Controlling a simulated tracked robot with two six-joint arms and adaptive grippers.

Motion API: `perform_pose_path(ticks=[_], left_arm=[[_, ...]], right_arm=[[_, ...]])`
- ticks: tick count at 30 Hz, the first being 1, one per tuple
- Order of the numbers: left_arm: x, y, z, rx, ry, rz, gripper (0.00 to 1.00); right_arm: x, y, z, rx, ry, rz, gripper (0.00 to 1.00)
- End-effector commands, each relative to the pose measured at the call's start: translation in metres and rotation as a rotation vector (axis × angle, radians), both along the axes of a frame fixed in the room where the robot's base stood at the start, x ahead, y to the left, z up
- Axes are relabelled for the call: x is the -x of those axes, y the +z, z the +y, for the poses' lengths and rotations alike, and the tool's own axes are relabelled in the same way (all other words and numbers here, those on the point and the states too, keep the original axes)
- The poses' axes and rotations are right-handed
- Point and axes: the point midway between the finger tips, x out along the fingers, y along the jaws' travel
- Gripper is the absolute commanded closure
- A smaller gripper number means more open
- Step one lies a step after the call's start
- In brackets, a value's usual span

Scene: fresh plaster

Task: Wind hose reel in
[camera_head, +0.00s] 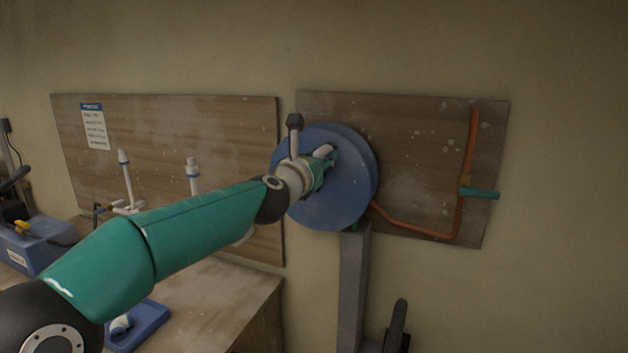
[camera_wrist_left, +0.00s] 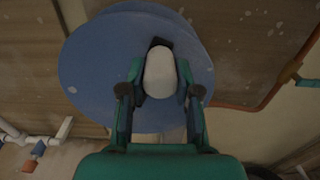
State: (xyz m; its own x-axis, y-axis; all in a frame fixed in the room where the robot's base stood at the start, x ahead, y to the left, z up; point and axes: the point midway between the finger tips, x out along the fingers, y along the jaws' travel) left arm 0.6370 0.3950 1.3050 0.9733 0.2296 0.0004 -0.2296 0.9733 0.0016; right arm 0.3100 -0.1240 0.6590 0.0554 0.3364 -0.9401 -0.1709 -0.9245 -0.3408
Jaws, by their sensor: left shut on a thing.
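The hose reel (camera_head: 345,190) is a blue double disc on a grey post in front of a wooden board. It also fills much of the left wrist view (camera_wrist_left: 90,70). A pale, rounded crank handle (camera_head: 324,151) stands out from the reel's face. In the left wrist view the handle (camera_wrist_left: 160,72) lies between the two fingers of my left gripper (camera_wrist_left: 160,95), which is shut on it. In the head view this gripper (camera_head: 322,170) is partly hidden by its own wrist. My right gripper is out of view.
A teal fitting (camera_head: 480,193) sits on the hose at the board's right edge. A workbench (camera_head: 215,290) at left carries white pipes (camera_head: 127,180), a blue tray (camera_head: 150,322) and a blue toolbox (camera_head: 35,245). The grey post (camera_head: 352,290) stands below the reel.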

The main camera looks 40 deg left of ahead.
Motion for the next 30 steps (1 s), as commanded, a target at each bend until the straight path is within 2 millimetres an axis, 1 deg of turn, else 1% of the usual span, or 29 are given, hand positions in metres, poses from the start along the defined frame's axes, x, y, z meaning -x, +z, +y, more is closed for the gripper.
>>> perform_pose_path(ticks=[1, 3, 14, 24, 30], left_arm=[[-0.002, -0.006, -0.005, 0.003, -0.004, 0.010, 1.00], [-0.003, -0.007, -0.008, 0.002, -0.001, 0.010, 1.00], [-0.003, -0.009, -0.009, 0.002, 0.003, 0.007, 1.00], [-0.010, -0.037, -0.037, 0.003, 0.002, 0.009, 1.00], [-0.011, -0.039, -0.042, 0.002, 0.007, 0.005, 1.00]], right_arm=[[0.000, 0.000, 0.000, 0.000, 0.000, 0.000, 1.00], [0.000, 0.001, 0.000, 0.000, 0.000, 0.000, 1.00], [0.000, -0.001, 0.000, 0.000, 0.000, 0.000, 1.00], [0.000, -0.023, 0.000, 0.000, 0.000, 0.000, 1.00], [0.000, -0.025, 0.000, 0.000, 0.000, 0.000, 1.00]])
